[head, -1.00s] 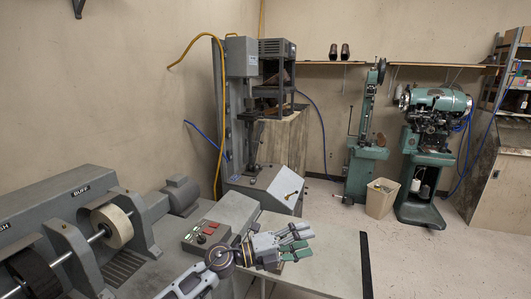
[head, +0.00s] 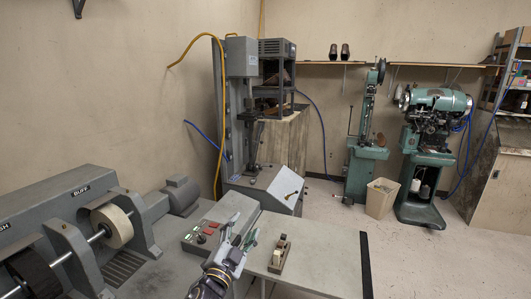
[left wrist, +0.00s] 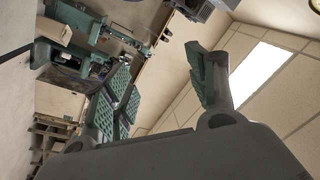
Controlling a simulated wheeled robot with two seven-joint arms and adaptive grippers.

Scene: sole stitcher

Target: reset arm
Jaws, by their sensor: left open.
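My left gripper (head: 240,236) is at the bottom middle of the head view, in front of the control box with red buttons. Its green-padded fingers point up and are spread apart with nothing between them. In the left wrist view the open fingers (left wrist: 165,85) show against the wall, the ceiling and a green machine. My right gripper is not in view.
A small brown holder (head: 279,253) stands on the grey table (head: 325,262) right of my left gripper. The control box (head: 208,234) is close behind the gripper. The buffing machine (head: 75,235) fills the left. Green machines (head: 425,160) stand farther back.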

